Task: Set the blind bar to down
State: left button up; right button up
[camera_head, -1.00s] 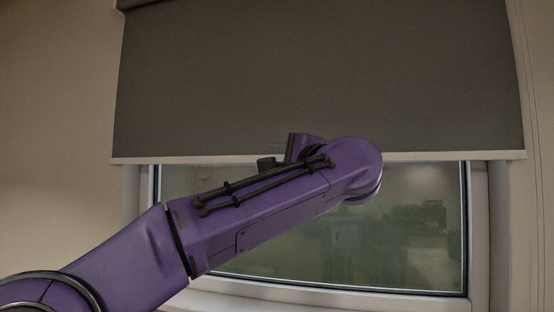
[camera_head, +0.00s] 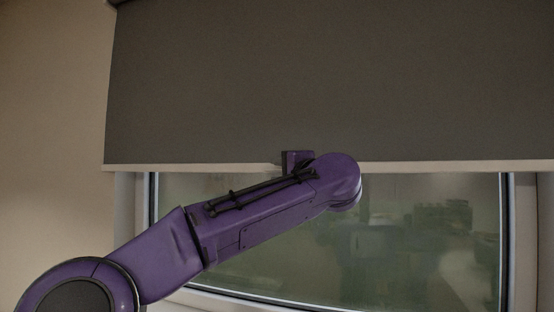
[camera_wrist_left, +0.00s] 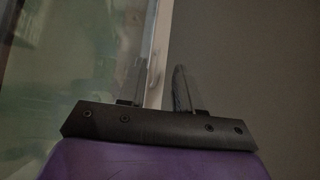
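The blind bar (camera_head: 215,168) is the pale strip along the bottom edge of the dark grey blind (camera_head: 330,85), above the window glass in the head view. My left arm reaches up to the bar. In the head view its purple wrist hides the fingers and a short stretch of the bar. In the left wrist view my left gripper (camera_wrist_left: 160,68) has its two dark fingers apart. The pale bar (camera_wrist_left: 158,50) runs between them, with a gap beside the right finger. Contact cannot be told. My right gripper is out of view.
The window glass (camera_head: 420,240) below the bar shows a dim, greenish room. A white window frame surrounds it. A plain beige wall (camera_head: 55,120) is on the left. No loose objects show near the bar.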

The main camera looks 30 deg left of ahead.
pick_arm(q)
jog(key=x, duration=0.1)
jog(key=p+x, duration=0.1)
jog(key=shift+w+a+f, duration=0.1)
jog(key=shift+w+a, duration=0.1)
jog(key=shift+w, duration=0.3)
jog(key=shift+s+d, duration=0.15)
jog(key=shift+s, duration=0.05)
grip_shut()
dwell(0.8)
